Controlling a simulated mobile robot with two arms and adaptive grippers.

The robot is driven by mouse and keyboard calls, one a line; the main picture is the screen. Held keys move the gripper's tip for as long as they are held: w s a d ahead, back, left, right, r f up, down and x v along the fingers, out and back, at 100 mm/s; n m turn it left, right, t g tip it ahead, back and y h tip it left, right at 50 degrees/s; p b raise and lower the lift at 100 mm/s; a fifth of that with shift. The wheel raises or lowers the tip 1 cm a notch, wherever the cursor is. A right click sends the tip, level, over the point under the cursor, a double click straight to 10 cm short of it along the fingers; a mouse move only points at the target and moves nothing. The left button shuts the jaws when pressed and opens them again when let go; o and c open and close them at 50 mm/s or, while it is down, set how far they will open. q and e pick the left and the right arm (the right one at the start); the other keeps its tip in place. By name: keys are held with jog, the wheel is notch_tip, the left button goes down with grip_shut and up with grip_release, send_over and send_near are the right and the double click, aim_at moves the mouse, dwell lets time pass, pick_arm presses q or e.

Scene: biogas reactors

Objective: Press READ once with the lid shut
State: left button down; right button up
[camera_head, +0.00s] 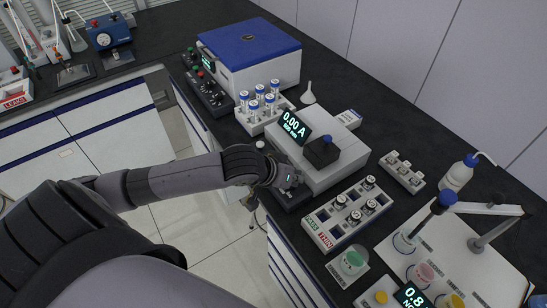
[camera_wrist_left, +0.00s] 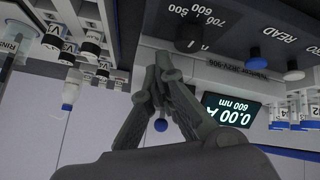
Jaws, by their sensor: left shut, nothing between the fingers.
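The photometer (camera_head: 313,172) is a pale box on the dark bench, its display (camera_head: 294,126) reading 0.00 A, 600 nm. Its dark lid (camera_head: 322,152) with a blue knob looks shut. My left gripper (camera_head: 291,181) is shut and empty over the dark control panel (camera_head: 288,201) at the front, hiding part of it. In the left wrist view, upside down, my fingertips (camera_wrist_left: 160,62) point toward the panel. I cannot tell whether the fingertips touch the panel.
A rack of blue-capped vials (camera_head: 264,110) and a blue-topped box (camera_head: 249,55) stand behind the photometer. A vial rack (camera_head: 348,215), small tray (camera_head: 402,172) and wash bottle (camera_head: 457,173) lie to the right. Open floor (camera_head: 215,240) is in front of the bench.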

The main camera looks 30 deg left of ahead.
pick_arm(q)
jog(key=w+a+r+n, duration=0.2)
jog(key=a+r, duration=0.2)
jog(key=a, duration=0.2)
jog(key=w+a+r+n+t+y, duration=0.1)
jog(key=w+a+r+n, duration=0.2)
jog(key=a+r, duration=0.1)
jog(key=shift+w+a+r+n, duration=0.2)
jog(key=shift+w+a+n, duration=0.1)
jog(key=shift+a, duration=0.55)
jog(key=shift+f, duration=0.1)
notch_tip(320, 180, down, 8)
jog(key=b, duration=0.7)
jog(key=shift+b, duration=0.35)
jog(key=shift+f, duration=0.35)
jog(key=shift+f, duration=0.15)
